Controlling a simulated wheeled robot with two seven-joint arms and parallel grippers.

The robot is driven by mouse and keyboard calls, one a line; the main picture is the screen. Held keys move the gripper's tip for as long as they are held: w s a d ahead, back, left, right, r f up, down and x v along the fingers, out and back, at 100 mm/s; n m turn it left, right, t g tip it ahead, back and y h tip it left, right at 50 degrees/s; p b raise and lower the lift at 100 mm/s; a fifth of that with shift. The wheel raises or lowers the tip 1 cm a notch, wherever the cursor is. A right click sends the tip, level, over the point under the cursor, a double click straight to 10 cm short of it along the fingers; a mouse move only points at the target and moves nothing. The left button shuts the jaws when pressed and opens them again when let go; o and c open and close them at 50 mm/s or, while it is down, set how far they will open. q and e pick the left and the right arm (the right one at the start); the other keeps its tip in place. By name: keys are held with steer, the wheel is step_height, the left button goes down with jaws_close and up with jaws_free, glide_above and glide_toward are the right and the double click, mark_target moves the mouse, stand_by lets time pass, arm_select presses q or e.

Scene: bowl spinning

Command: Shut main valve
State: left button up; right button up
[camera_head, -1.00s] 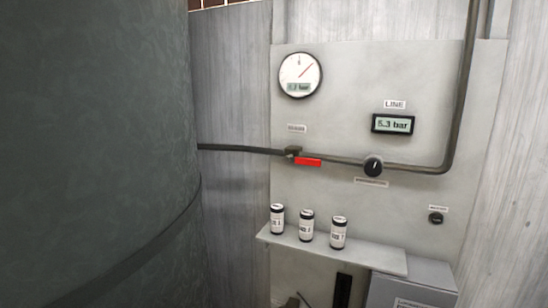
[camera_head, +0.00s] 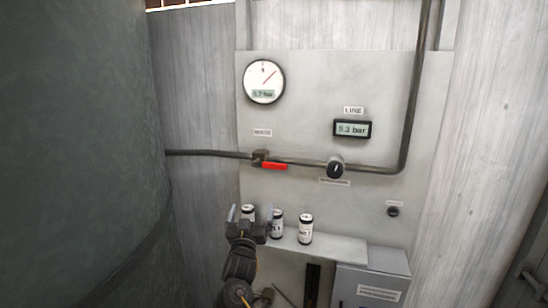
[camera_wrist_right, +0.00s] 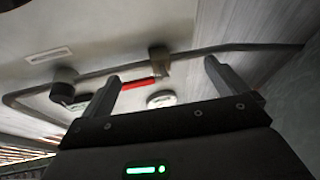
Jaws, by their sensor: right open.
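The main valve (camera_head: 260,157) sits on the pipe at the left of the grey wall panel, with a red lever (camera_head: 274,166) lying along the pipe and pointing right. The red lever (camera_wrist_right: 138,83) also shows in the right wrist view, between the two fingers in the picture. My right gripper (camera_head: 248,214) is open and empty, below the valve and in front of the shelf, apart from the lever. It also shows in the right wrist view (camera_wrist_right: 160,86). My left gripper is not in view.
Several small things line the panel: a round gauge (camera_head: 264,82), a LINE display (camera_head: 352,129) and a black knob (camera_head: 335,167). Three canisters, one (camera_head: 306,229) at the right, stand on the shelf (camera_head: 335,245); my gripper partly hides the leftmost. A large dark tank (camera_head: 75,150) fills the left.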

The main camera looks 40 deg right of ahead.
mark_target(274, 165)
steer(key=s+d+r+m+g+h, duration=0.3)
steer(key=r+m+h, duration=0.1)
steer(key=r, duration=0.5)
steer(key=shift+t+y, duration=0.3)
steer(key=shift+t, duration=0.1)
steer(key=p+x, duration=0.4)
steer(key=x, duration=0.5)
steer(key=shift+p, duration=0.3)
steer(key=shift+w+d+r, duration=0.1)
steer(key=shift+w+d, duration=0.25)
steer(key=shift+d, duration=0.25)
